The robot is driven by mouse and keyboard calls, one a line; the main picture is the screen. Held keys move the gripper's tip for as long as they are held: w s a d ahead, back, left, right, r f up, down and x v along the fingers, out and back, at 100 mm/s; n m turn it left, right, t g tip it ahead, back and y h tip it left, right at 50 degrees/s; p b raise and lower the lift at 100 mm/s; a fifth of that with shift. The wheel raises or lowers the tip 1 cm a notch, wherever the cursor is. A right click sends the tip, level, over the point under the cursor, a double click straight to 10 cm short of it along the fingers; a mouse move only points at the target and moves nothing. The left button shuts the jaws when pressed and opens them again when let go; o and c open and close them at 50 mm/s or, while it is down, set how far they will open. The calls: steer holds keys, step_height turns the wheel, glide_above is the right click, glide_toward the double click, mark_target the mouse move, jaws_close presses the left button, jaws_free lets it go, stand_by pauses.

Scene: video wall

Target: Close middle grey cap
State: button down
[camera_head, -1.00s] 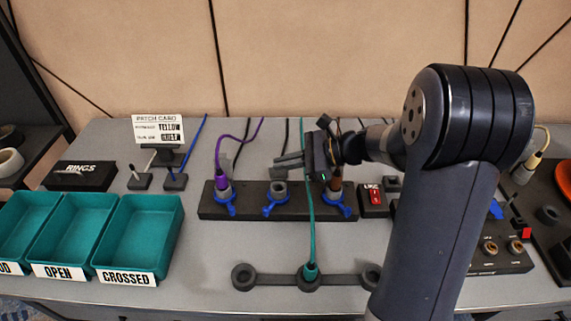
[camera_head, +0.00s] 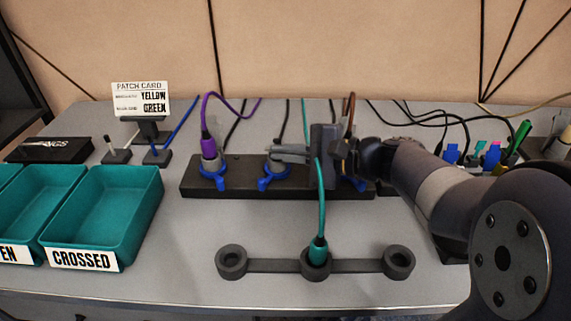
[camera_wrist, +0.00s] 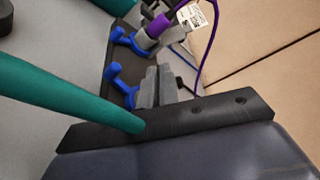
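A long black block (camera_head: 243,187) carries a row of sockets with blue levers. The middle one shows its blue lever (camera_head: 268,181) in front of a grey part (camera_head: 277,170); whether its cap is up or down I cannot tell. My gripper (camera_head: 275,153) reaches in from the right with its fingers over the middle socket. In the wrist view its two grey fingers (camera_wrist: 158,85) lie close together with no clear gap, beside the blue lever (camera_wrist: 122,85). I see nothing held between them. Contact with the cap is hidden.
A teal cable (camera_head: 320,205) rises from a dark three-ring holder (camera_head: 280,266) in front of my gripper. A purple-cable plug (camera_head: 208,146) stands in the left socket. Teal trays (camera_head: 110,215) are at left, a patch card (camera_head: 140,97) behind.

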steer(key=f+b, duration=0.1)
steer(key=n+b, duration=0.1)
steer(key=b, duration=0.1)
steer(key=shift+s+f, duration=0.25)
steer(key=shift+f, duration=0.1)
steer(key=shift+s+f+n+t+y+b, duration=0.1)
steer(key=shift+n+t+y+b, duration=0.4)
steer(key=shift+b, duration=0.55)
steer(key=c, duration=1.6)
jaws_free()
steer(key=shift+c, duration=0.2)
steer(key=p+v, duration=0.2)
steer(key=v, duration=0.8)
steer(key=shift+s+d, duration=0.15)
steer(key=shift+d, duration=0.2)
